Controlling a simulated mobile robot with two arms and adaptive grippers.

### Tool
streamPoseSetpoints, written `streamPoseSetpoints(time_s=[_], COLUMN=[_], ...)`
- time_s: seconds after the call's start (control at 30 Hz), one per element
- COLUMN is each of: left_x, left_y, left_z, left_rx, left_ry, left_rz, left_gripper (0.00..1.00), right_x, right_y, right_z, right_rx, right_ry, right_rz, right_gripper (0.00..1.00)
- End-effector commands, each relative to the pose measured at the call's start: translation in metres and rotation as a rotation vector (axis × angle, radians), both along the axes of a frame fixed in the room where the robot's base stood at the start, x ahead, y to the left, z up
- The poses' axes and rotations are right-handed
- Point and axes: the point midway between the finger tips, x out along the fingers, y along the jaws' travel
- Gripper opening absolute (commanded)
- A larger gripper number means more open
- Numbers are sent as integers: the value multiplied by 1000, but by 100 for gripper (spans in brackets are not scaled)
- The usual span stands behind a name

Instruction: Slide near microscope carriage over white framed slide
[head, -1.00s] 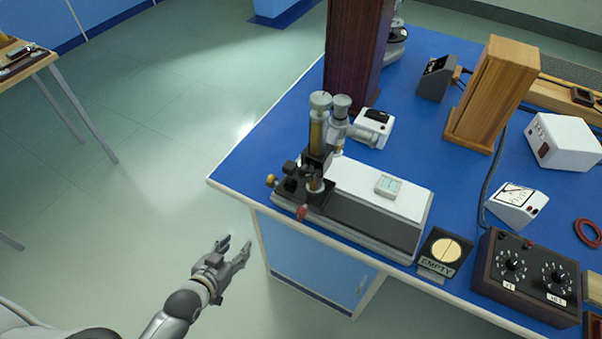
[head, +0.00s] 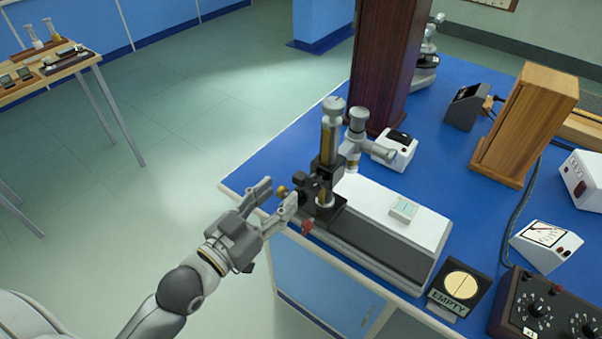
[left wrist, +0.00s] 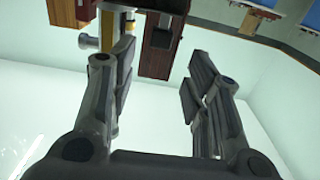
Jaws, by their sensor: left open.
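The near microscope carriage (head: 325,208) is a black block bearing an upright brass and grey microscope tube (head: 330,140). It sits at the left end of a long base (head: 375,250) with a white top. The white framed slide (head: 404,209) lies on that white top, to the right of the carriage and apart from it. My left gripper (head: 279,193) is open and empty, with its fingertips just left of the carriage by its brass and red knobs. In the left wrist view the open fingers (left wrist: 160,75) show, with the brass tube (left wrist: 106,30) beyond the left finger. My right gripper is not seen.
A white box (head: 396,152) and a tall dark wooden case (head: 385,60) stand behind the base. An EMPTY stand (head: 458,287) and a dark dial box (head: 535,315) are at the right.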

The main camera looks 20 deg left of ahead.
Motion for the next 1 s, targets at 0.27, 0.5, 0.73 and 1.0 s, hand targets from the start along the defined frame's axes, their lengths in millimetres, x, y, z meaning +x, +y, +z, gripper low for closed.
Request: streamPoseSetpoints(time_s=[0.27,0.5,0.73,1.0], left_x=[39,66,77,77], left_y=[-14,-24,-28,-28], left_z=[2,0,0,-1], left_rx=[-2,0,-1,0], left_ry=[-2,0,0,1], left_rz=[1,0,0,0], left_gripper=[45,45,45,45], right_x=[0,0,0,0], right_y=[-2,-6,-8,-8], right_z=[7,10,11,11], right_rx=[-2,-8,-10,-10], right_ry=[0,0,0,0], right_rz=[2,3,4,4], right_gripper=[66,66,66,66])
